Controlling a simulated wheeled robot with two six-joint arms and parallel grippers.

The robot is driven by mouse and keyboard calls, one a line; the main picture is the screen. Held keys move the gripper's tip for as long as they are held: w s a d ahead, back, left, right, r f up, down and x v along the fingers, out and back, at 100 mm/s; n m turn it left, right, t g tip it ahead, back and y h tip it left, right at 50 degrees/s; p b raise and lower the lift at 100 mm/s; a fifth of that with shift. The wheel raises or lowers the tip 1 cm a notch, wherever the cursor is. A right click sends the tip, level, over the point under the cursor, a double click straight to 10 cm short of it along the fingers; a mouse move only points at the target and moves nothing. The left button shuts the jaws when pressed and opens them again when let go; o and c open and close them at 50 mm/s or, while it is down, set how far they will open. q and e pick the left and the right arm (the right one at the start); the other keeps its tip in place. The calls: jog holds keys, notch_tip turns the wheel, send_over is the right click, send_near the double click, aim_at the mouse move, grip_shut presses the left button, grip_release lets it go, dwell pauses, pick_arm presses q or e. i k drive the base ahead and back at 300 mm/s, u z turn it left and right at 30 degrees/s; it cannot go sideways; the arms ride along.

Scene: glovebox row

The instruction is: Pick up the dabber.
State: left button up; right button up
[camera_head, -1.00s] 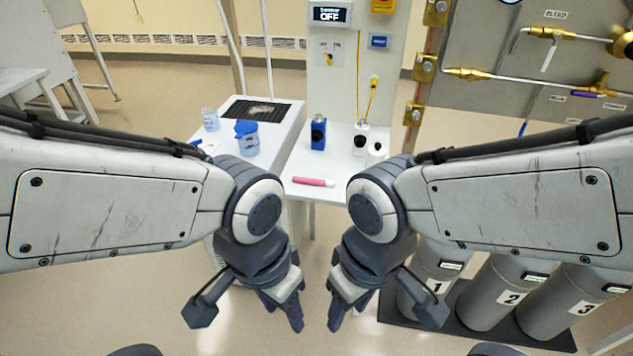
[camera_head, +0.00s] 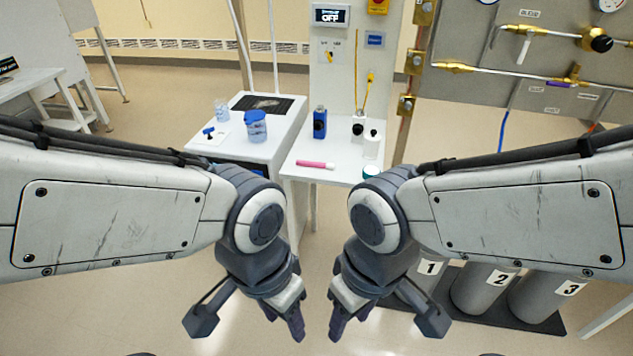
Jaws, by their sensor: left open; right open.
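A small blue item with a short handle (camera_head: 209,133), which may be the dabber, lies on a white sheet on the left white bench (camera_head: 228,152). A pink stick with a white end (camera_head: 314,165) lies near the front of the white shelf (camera_head: 302,153); I cannot tell for sure which is the dabber. My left gripper (camera_head: 284,322) and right gripper (camera_head: 347,322) hang side by side, open and empty, over the floor, nearer to me than both surfaces.
A blue-lidded jar (camera_head: 256,128), a clear cup (camera_head: 221,110) and a dark mat (camera_head: 263,104) are on the bench. A blue bottle (camera_head: 319,123) and white bottles (camera_head: 371,145) stand on the shelf. Numbered grey cylinders (camera_head: 480,290) stand at right, below a piped panel (camera_head: 540,95).

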aim_at(330, 165)
jog(key=k, duration=0.8)
jog(key=u, duration=0.8)
jog(key=i, duration=1.55)
jog(key=z, duration=1)
jog(key=i, duration=1.05)
jog(key=z, duration=0.2)
